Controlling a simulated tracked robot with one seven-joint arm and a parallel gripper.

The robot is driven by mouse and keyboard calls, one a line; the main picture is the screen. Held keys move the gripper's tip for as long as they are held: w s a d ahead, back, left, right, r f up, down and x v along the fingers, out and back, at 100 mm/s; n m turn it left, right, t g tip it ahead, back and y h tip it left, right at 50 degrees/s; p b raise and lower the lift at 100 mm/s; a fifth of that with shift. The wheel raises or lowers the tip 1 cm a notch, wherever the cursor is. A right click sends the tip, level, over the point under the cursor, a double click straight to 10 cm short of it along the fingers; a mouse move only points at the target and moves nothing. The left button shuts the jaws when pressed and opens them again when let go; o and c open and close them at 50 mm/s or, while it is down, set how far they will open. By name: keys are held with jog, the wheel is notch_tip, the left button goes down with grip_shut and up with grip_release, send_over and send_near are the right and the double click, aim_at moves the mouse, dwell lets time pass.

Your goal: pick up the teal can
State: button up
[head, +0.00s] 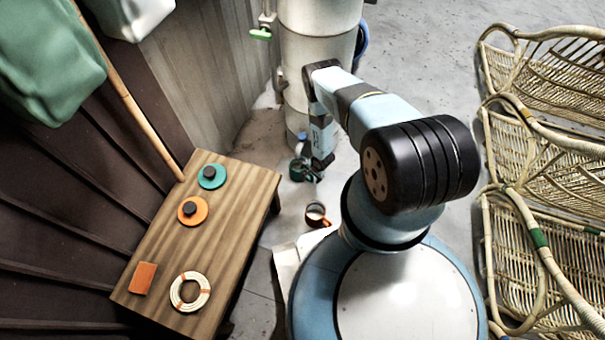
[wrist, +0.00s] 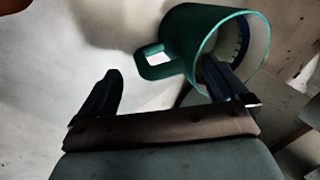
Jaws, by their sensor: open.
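The teal can (wrist: 182,38) has a side handle and shows large in the wrist view, its open mouth turned to the right. It also shows small and dark green in the head view (head: 297,170), partly beside my arm's end. My gripper (wrist: 165,80) is open. Its left finger is left of the can, below the handle. Its right finger overlaps the can's mouth; I cannot tell whether it is inside or only in front. In the head view my gripper (head: 314,174) points down right by the can.
A copper-coloured can (head: 317,215) stands nearer on the floor side. A wooden bench (head: 225,245) at left bears a teal disc (head: 211,176), an orange disc (head: 192,210), a pale ring (head: 189,291) and an orange block (head: 142,278). A pale tank (head: 318,60) stands behind; rattan seats (head: 540,160) stand right.

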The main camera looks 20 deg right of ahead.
jog(key=shift+x, duration=1.5)
grip_shut()
jog(key=shift+r, duration=0.1)
